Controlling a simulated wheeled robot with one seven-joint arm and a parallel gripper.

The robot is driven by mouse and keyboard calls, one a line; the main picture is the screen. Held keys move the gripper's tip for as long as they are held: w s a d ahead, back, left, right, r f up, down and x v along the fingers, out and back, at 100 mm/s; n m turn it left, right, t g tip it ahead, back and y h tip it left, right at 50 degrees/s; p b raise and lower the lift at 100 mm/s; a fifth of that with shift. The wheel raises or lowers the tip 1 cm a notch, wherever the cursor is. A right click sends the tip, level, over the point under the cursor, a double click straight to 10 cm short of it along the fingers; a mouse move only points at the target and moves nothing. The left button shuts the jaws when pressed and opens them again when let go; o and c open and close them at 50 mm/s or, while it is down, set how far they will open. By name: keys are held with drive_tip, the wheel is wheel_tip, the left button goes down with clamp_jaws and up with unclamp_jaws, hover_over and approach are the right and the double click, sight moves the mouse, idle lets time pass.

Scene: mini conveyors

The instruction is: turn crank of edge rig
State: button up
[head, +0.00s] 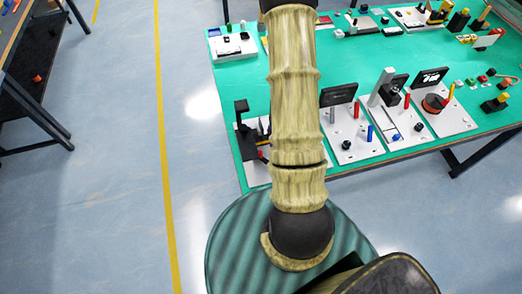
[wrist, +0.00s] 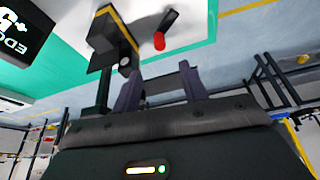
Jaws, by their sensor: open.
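The edge rig's white base plate (head: 256,176) lies at the near left corner of the green table, partly hidden behind my arm in the head view. Its black post (head: 244,130) stands on the left. In the wrist view the rig's dark post with yellow stripes (wrist: 103,50) is at the upper left. A dark crank arm (wrist: 172,19) with a red handle (wrist: 158,41) shows at the top middle. My gripper (wrist: 160,86) is open and empty, its two fingers apart, with the red handle beyond and between the tips. The head view does not show my gripper.
A black sign (wrist: 18,30) with partly cut-off white lettering is at the wrist view's upper left. On the green table (head: 222,88), other rigs with coloured handles stand to the right of my arm, including one with a red disc (head: 434,103). The floor left of the table is clear.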

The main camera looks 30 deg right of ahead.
sight(260, 152)
drive_tip(key=x, duration=1.1)
drive_tip(key=shift+b, duration=0.3)
drive_tip(key=shift+c, duration=0.2)
clamp_jaws()
